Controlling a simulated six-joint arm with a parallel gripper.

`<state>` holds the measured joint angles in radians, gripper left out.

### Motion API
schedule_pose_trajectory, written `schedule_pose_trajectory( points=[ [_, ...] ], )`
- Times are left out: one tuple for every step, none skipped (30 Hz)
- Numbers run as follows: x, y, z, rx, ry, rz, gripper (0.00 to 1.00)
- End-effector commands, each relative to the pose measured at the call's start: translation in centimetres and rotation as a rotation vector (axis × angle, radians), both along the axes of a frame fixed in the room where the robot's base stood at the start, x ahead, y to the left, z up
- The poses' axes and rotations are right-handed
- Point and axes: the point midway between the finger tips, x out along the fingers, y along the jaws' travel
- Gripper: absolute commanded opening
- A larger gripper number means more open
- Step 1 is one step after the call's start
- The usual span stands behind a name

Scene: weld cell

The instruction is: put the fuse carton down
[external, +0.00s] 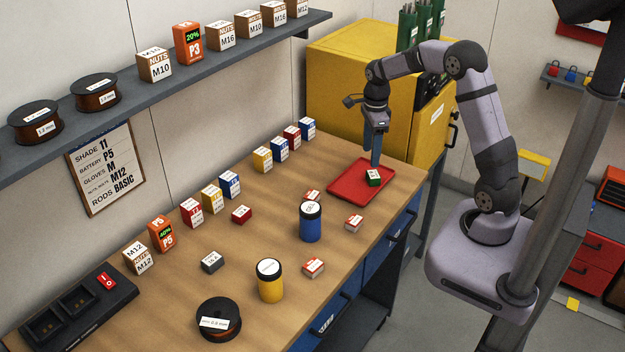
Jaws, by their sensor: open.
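A small green carton with a white top (373,177) lies on the red tray (345,190), towards its right side. Its print is too small to read, so I cannot tell for sure that it is the fuse carton. My gripper (373,160) points down over the tray, its fingertips just above or beside the green carton. It is open; whether a finger touches the carton cannot be told from this side.
Small red-and-white cartons (354,222), a blue jar (311,222) and a yellow jar (270,281) stand on the workbench (180,300) nearer the camera. A yellow cabinet (345,80) rises behind the tray. The tray is otherwise clear.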

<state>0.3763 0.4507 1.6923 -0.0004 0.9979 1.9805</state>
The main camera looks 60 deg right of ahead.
Motion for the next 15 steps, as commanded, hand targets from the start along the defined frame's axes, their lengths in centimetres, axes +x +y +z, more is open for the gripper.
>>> schedule_pose_trajectory(
  points=[
    [0.0,0.0,0.7,-0.001,-0.003,0.0,0.57],
    [0.1,0.0,1.1,-0.001,-0.003,0.0,0.57],
    [0.1,0.0,1.6,-0.001,-0.003,0.0,0.57],
    [0.1,0.0,1.9,-0.001,-0.003,0.0,0.57],
    [0.1,0.0,2.2,-0.001,-0.002,0.0,0.57],
    [0.0,0.0,2.6,-0.001,-0.001,0.0,0.57],
    [0.0,0.0,2.8,0.0,-0.001,0.0,0.57],
    [0.0,0.0,3.0,-0.001,-0.002,0.0,0.57],
    [0.0,0.0,3.2,-0.001,-0.001,0.0,0.57],
    [0.0,0.0,3.3,0.0,0.0,0.0,0.57],
    [0.0,0.0,3.3,0.0,0.0,0.0,0.57],
    [0.0,0.0,3.4,0.0,0.0,0.0,0.57],
    [0.0,0.0,3.5,0.0,0.0,0.0,0.57],
    [0.0,0.0,3.5,0.001,0.001,0.002,0.57],
    [-0.1,0.1,3.5,0.001,0.001,0.009,0.57]
  ],
)
